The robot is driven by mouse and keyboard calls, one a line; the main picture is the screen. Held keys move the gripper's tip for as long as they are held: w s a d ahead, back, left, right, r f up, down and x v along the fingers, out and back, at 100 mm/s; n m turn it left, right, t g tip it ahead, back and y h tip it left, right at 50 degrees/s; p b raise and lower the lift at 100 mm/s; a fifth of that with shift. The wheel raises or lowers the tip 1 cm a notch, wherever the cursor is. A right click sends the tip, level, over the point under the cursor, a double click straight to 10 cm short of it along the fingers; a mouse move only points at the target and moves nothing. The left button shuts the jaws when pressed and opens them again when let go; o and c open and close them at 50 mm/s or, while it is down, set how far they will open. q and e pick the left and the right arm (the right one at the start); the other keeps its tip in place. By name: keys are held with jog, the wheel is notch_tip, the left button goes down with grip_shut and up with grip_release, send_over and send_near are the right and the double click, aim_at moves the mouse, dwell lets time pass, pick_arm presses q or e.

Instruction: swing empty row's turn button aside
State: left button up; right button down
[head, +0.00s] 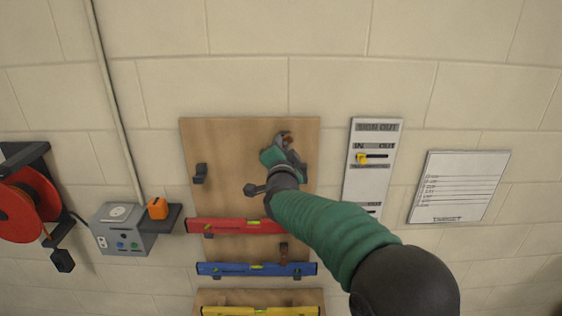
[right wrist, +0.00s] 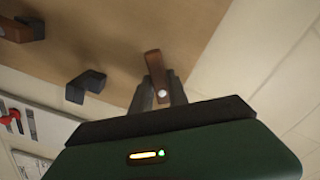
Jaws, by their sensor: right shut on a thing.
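A wooden board (head: 230,130) hangs on the block wall. Its top row holds no level, only black hooks, one of them at the left (head: 200,173). The brown turn button (head: 287,135) of this row is at the board's upper right. It also shows in the right wrist view (right wrist: 153,63), between the fingertips. My right gripper (head: 283,143) is shut on this button, and the gripper partly hides it in the head view. In the right wrist view the fingers (right wrist: 159,92) stand on both sides of its lower end. My left gripper is not in view.
Below the empty row hang a red level (head: 235,226) and a blue level (head: 225,268), with another brown button (head: 283,252) by the blue one. A yellow level (head: 260,311) is lowest. A sign-out panel (head: 358,190) and target sheet (head: 460,187) are right; a grey box (head: 125,230) is left.

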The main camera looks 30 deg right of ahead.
jog(key=shift+f+m+b, duration=0.1)
jog(key=shift+m+b, duration=2.65)
jog(key=shift+m, duration=0.75)
jog(key=shift+a, duration=0.1)
jog(key=c, duration=1.6)
grip_release()
jog(key=shift+o, duration=1.3)
jog(key=shift+s, duration=0.15)
jog(key=shift+o, duration=0.3)
jog(key=shift+s+r, duration=0.1)
jog(key=shift+r, duration=0.2)
